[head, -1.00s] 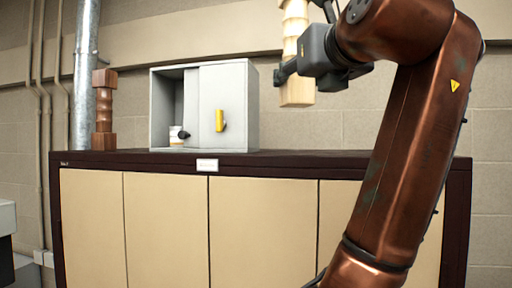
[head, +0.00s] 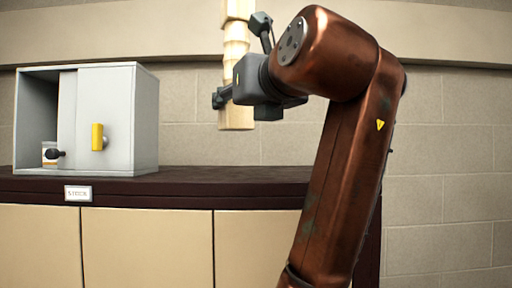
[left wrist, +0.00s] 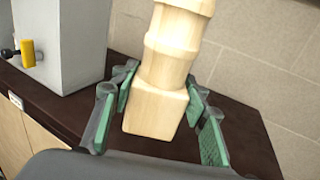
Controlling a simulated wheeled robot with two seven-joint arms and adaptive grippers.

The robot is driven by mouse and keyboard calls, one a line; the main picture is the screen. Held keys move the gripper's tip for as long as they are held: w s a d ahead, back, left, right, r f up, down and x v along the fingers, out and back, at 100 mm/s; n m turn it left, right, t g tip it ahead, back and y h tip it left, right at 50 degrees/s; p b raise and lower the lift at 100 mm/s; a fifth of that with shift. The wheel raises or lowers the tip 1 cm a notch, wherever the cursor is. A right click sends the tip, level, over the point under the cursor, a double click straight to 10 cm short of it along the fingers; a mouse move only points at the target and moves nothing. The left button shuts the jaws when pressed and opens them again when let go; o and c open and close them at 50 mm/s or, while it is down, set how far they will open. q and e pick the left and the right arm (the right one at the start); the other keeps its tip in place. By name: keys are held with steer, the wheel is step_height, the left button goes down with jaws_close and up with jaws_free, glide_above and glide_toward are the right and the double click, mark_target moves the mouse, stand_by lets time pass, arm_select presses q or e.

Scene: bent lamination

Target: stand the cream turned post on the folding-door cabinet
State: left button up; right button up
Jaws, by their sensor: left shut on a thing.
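The cream turned post (head: 236,62) is upright in the head view, its top cut off by the frame. My left gripper (head: 226,97) is shut on its lower part. In the left wrist view, the post (left wrist: 155,112) sits between the green-padded fingers (left wrist: 160,95), its square foot showing. The post hangs above the dark top of the folding-door cabinet (head: 225,184), with a gap of wall visible under it in the head view. The cabinet's cream door panels (head: 148,246) show below. My right gripper is not in view.
A grey box with a sliding door and yellow handle (head: 118,120) stands on the cabinet top at left, with a small jar (head: 49,154) inside. The top between the box and my arm is clear. A small label (head: 77,193) is on the front edge.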

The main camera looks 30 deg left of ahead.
arm_select(q)
steer(key=w+f, duration=0.2)
steer(key=w+d+f, duration=0.1)
steer(key=w+f, duration=0.1)
steer(key=w+d+f+p, duration=0.1)
steer(key=f, duration=0.1)
steer(key=shift+w+f, duration=0.25)
steer(key=shift+w, duration=0.15)
steer(key=shift+s+f+p, duration=0.2)
steer(key=shift+f+p, duration=0.1)
steer(key=shift+f, duration=0.3)
steer(key=shift+s+f+p, duration=0.15)
steer(key=shift+f+p, duration=0.15)
steer(key=shift+f, duration=0.45)
steer(key=shift+w+f, duration=0.1)
steer(key=shift+w, duration=0.05)
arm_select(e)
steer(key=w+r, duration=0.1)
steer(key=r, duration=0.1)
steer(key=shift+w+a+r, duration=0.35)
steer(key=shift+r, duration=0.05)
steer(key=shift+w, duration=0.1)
arm_select(q)
steer(key=shift+f+b, duration=0.15)
steer(key=shift+b, duration=0.15)
steer(key=o, duration=1.6)
steer(key=shift+c, duration=0.2)
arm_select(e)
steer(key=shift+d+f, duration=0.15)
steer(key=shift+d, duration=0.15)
